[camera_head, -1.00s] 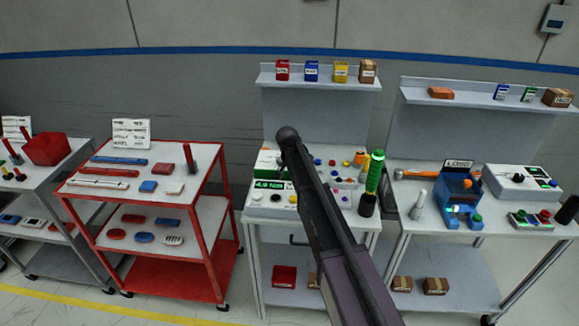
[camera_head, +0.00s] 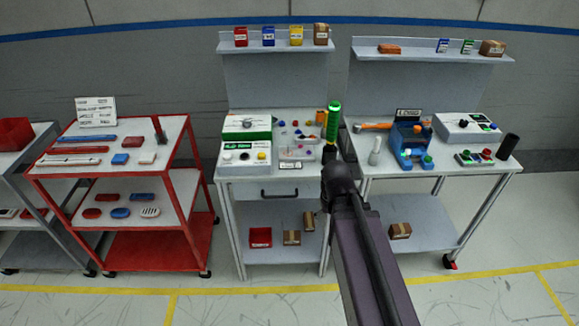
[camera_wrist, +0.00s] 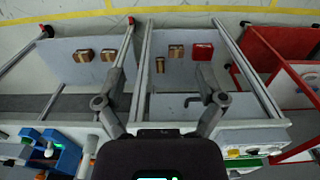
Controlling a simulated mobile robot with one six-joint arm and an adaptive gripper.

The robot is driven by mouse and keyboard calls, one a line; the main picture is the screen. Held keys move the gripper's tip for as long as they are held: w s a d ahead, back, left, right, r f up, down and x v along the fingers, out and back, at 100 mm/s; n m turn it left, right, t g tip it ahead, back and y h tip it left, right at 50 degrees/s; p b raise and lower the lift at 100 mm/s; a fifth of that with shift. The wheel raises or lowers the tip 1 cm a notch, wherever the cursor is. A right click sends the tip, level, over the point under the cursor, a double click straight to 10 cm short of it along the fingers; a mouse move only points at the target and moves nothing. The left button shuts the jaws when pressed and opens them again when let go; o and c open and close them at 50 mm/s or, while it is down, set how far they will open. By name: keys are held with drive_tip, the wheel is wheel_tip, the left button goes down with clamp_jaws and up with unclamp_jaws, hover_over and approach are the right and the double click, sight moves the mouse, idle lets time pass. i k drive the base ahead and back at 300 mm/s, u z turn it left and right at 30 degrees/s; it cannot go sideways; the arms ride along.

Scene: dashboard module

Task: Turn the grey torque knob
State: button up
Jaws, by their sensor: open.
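The grey torque knob cannot be singled out at this size. In the head view, a green-and-white box (camera_head: 246,127) with a dark dial stands on the middle bench. Another white box (camera_head: 467,127) with a dark dial stands on the right bench. My gripper (camera_wrist: 162,74) shows in the wrist view with its fingers spread and nothing between them, above the front of the benches. It cannot be made out in the head view, where my dark arm link fills the lower middle.
A green-topped cylinder (camera_head: 333,122) stands at the middle bench's right edge, close to my arm. A blue device (camera_head: 410,144) and a white bottle (camera_head: 376,151) stand on the right bench. A red cart (camera_head: 150,255) is at left. The floor in front is clear.

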sight(246, 123)
drive_tip(key=u, duration=0.2)
drive_tip(key=i, duration=1)
drive_tip(key=z, duration=0.2)
